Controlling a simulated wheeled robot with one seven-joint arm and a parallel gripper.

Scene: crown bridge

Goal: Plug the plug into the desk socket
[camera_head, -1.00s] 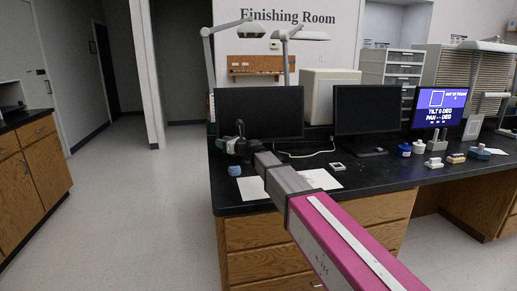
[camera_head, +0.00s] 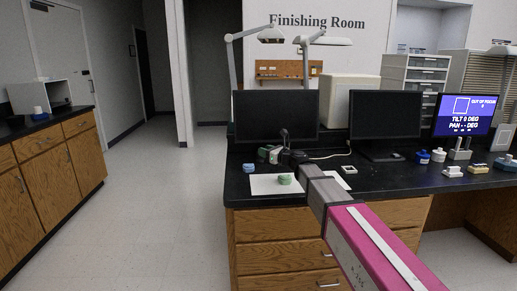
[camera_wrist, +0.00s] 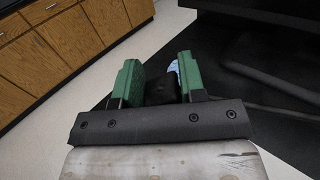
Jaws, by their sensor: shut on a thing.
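My gripper (camera_head: 270,154) is low over the left end of the black desk, in front of the left monitor. In the wrist view its two green fingers (camera_wrist: 158,82) are closed on a black block, which I take for the plug (camera_wrist: 162,90). The plug's front end and prongs cannot be made out. A small white square piece with a dark middle, possibly the desk socket (camera_head: 348,169), lies on the desk to the right of my gripper, apart from it. A pale cable (camera_head: 330,156) runs across the desk behind my arm.
Two dark monitors (camera_head: 276,116) (camera_head: 384,120) stand at the back. White paper (camera_head: 262,184), a blue pot (camera_head: 248,168) and a green pot (camera_head: 285,179) lie near the gripper. Dental pieces (camera_head: 452,171) and a lit screen (camera_head: 466,113) are at right. Floor (camera_head: 160,200) is open at left.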

